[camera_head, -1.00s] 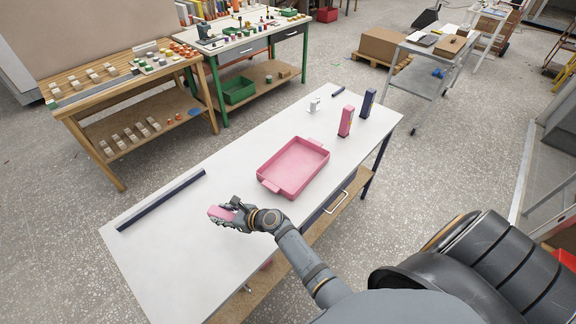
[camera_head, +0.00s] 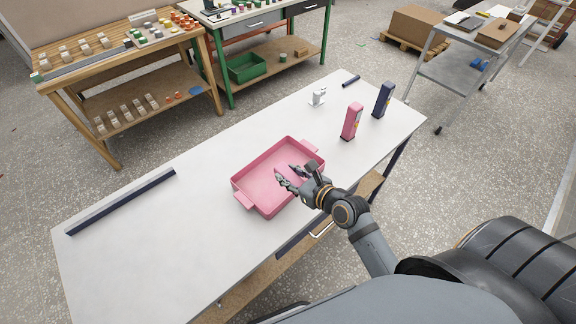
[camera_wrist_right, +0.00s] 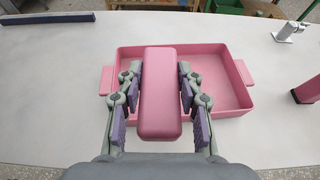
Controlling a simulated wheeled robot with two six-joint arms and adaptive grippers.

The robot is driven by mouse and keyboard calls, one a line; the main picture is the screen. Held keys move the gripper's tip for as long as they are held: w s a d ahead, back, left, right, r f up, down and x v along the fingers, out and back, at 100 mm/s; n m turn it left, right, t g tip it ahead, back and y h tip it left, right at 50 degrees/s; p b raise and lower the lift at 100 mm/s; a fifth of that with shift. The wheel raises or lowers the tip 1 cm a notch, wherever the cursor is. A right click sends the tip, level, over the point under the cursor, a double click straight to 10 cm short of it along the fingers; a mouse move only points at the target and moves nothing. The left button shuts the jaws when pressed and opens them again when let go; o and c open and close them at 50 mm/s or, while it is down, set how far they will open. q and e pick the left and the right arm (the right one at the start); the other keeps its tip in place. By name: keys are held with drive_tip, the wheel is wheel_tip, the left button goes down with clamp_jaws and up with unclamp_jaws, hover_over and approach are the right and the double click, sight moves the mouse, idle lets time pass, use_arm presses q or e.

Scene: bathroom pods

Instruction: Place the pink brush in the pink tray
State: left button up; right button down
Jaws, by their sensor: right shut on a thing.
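The pink tray (camera_head: 247,198) lies on the white table; it also shows in the wrist view (camera_wrist_right: 238,98), behind the brush. My right gripper (camera_head: 288,178) is over the tray's right part, coming in across its near side. In the wrist view its fingers (camera_wrist_right: 160,95) are closed on both sides of the pink brush (camera_wrist_right: 160,100), a rounded pink block. In the head view the brush hardly stands out against the pink tray. I cannot tell its exact height above the tray floor. My left gripper is not in view.
On the white table (camera_head: 150,235), a pink upright box (camera_head: 352,121) and a dark blue one (camera_head: 383,99) stand right of the tray. A small white item (camera_head: 318,96) stands behind. A long dark bar (camera_head: 122,203) lies at the left. The table's left part is clear.

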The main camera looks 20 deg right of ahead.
drive_tip(key=w+d+f, duration=0.2)
drive_tip(key=w, duration=0.1)
drive_tip(key=w+d+f+b, duration=0.1)
drive_tip(key=w+d+f, duration=0.1)
drive_tip(key=w+f, duration=0.1)
drive_tip(key=w+d+f+b, duration=0.1)
drive_tip(key=w+d+f, duration=0.1)
drive_tip(key=w+f, duration=0.1)
drive_tip(key=shift+w+d+f, duration=0.1)
drive_tip(key=shift+w+d, duration=0.2)
drive_tip(key=shift+w, duration=0.25)
drive_tip(key=shift+w+d+f+b, duration=0.3)
drive_tip(key=shift+w+f+b, duration=0.1)
drive_tip(key=shift+f+b, duration=0.2)
wheel_tip(320, 180, down, 3)
drive_tip(key=shift+w+r+b, duration=0.1)
drive_tip(key=shift+b, duration=0.4)
drive_tip(key=shift+f, duration=0.2)
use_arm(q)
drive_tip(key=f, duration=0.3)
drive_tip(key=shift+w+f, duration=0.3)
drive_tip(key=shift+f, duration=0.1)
